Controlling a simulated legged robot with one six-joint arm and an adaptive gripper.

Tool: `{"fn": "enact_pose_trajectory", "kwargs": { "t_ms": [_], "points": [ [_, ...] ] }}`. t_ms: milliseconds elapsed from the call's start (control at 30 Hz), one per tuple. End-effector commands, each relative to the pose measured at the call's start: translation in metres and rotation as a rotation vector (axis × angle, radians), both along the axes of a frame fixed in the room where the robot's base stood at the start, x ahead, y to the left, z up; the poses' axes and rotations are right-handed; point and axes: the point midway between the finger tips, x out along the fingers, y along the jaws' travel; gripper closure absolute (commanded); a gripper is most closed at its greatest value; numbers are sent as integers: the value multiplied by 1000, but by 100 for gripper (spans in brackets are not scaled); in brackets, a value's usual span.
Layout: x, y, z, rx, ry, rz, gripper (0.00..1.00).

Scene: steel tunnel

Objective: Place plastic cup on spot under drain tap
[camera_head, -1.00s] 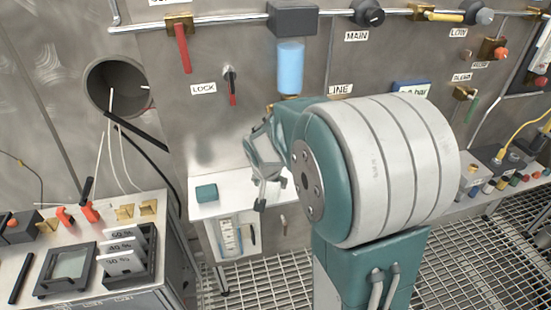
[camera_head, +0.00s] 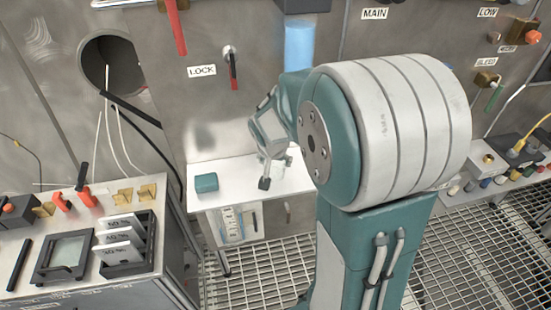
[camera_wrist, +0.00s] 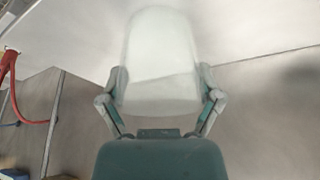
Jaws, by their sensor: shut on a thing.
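A pale translucent plastic cup (camera_wrist: 160,65) is held between the two fingers of my gripper (camera_wrist: 162,80) in the wrist view; it looks blurred. In the head view my gripper (camera_head: 276,172) is over the white shelf (camera_head: 225,172), to the right of a small teal block (camera_head: 206,183). The cup is hard to make out there. A blue cylinder (camera_head: 298,45) hangs on the wall above and behind my arm. Its lower end, and any drain tap or marked spot below it, are hidden by my arm.
A bench (camera_head: 45,285) with a tray of labelled cards stands at left. A round wall opening (camera_head: 112,62) has cables hanging from it. A red-handled LOCK lever (camera_head: 232,70) is on the wall above the shelf. Grated floor (camera_head: 260,280) lies in front.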

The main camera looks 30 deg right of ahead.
Motion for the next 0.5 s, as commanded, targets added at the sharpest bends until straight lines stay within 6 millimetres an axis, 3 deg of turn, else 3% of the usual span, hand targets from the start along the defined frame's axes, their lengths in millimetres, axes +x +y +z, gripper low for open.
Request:
{"fn": "enact_pose_trajectory", "kwargs": {
  "t_ms": [133, 167, 200, 500],
  "points": [
    [0, -2, -3, 2, 0, -1, 64],
    [0, -3, -2, 3, -1, -1, 8],
    [0, -3, -2, 3, -1, -1, 0],
    [0, -2, -2, 3, -1, -1, 0]
  ]
}}
